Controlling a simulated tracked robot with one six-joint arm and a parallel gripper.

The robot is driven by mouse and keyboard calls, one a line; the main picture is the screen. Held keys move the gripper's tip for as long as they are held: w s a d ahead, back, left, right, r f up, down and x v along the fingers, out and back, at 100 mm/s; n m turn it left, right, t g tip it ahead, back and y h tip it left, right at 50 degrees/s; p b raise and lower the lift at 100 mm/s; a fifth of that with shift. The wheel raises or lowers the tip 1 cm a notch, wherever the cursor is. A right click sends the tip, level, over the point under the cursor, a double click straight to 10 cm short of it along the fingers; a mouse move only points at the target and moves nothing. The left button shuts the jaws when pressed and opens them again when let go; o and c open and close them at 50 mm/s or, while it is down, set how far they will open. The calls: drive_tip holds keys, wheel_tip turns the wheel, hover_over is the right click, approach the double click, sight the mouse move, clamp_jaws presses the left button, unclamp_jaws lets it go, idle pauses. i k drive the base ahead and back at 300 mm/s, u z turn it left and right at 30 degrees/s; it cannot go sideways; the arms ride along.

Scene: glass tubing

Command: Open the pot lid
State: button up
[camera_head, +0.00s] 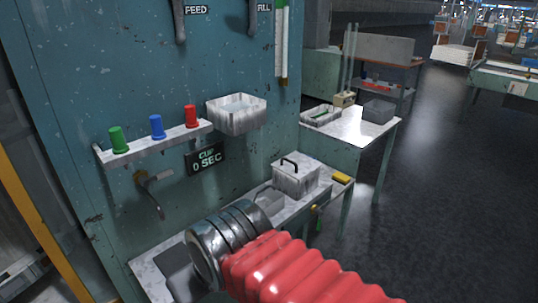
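A boxy light-grey metal pot (296,187) stands on the narrow worn bench against the teal machine. Its flat lid (299,170) looks shut and carries a black arched handle (290,161). My arm, with red bellows and dark metal rings, reaches in from the bottom right, in front of and below the pot. The arm appears apart from the lid handle.
Above are an open metal bin (237,114) and a shelf (160,145) with green, blue and red cups. Open floor (440,200) lies right.

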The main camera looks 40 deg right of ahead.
sight(297, 160)
drive_tip(key=u, duration=1.4)
drive_tip(key=k, duration=1.3)
drive_tip(key=z, duration=1.2)
drive_tip(key=i, duration=0.35)
drive_tip(key=z, duration=0.1)
